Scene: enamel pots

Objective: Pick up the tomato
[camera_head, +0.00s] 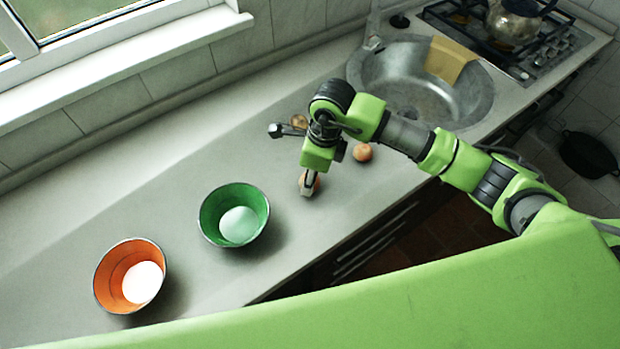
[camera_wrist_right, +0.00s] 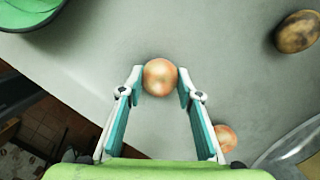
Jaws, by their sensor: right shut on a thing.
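A round, shiny orange-tan vegetable (camera_wrist_right: 160,77) sits between the fingertips of my right gripper (camera_wrist_right: 159,84). I cannot tell whether it is a tomato or an onion. My right gripper is shut on it, with one finger touching each side. In the head view the right gripper (camera_head: 309,186) points down at the counter, and the vegetable is partly hidden behind a finger. A second round orange vegetable (camera_head: 362,152) lies to the right; it also shows in the wrist view (camera_wrist_right: 226,138). My left gripper is not in view.
A brown potato-like thing (camera_head: 299,122) lies behind the arm. A green bowl (camera_head: 213,208) and an orange bowl (camera_head: 110,284), each with a white rounded thing inside, stand at left. The sink (camera_head: 440,105) and stove (camera_head: 535,60) are at right. The counter behind the bowls is clear.

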